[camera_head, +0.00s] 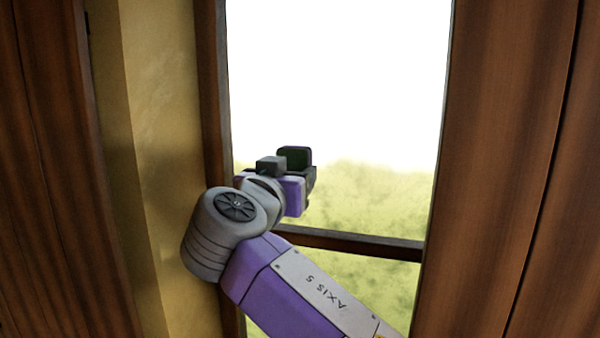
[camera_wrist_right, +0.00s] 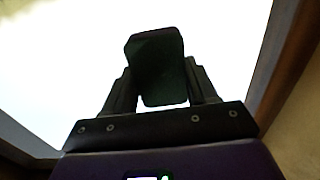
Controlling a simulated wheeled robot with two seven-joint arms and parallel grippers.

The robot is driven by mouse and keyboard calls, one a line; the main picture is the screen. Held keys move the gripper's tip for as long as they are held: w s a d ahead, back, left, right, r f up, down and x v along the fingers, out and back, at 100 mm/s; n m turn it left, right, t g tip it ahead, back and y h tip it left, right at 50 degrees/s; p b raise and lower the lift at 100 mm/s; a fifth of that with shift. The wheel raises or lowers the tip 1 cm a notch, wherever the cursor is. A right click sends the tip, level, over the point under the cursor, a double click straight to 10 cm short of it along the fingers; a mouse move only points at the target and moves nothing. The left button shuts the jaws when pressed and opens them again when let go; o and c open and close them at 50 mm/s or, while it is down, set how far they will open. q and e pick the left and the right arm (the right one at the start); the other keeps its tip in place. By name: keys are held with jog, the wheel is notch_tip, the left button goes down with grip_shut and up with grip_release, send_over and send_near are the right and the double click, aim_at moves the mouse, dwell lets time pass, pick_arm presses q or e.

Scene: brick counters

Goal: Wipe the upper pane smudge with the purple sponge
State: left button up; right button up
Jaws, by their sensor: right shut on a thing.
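My right gripper (camera_head: 300,172) is in front of the lower left part of the upper pane (camera_head: 340,90). It is shut on a block-shaped sponge (camera_head: 294,156). The sponge looks very dark, almost black-green, rather than purple. In the right wrist view the sponge (camera_wrist_right: 155,65) stands upright between the two fingers, against the bright pane. I cannot tell whether it touches the glass. No smudge can be made out on the upper pane; its upper area is washed-out white. My left gripper is out of view.
A dark wooden crossbar (camera_head: 350,243) separates the upper pane from the lower pane (camera_head: 375,285). Wooden frame posts and panels (camera_head: 495,150) stand to the right. A yellowish wall strip (camera_head: 160,130) and dark wood panelling (camera_head: 45,160) are to the left.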

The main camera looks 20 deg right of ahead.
jog(key=shift+s, duration=0.1)
jog(key=shift+b+v, duration=0.85)
jog(key=shift+v, duration=2.05)
jog(key=shift+v, duration=1.5)
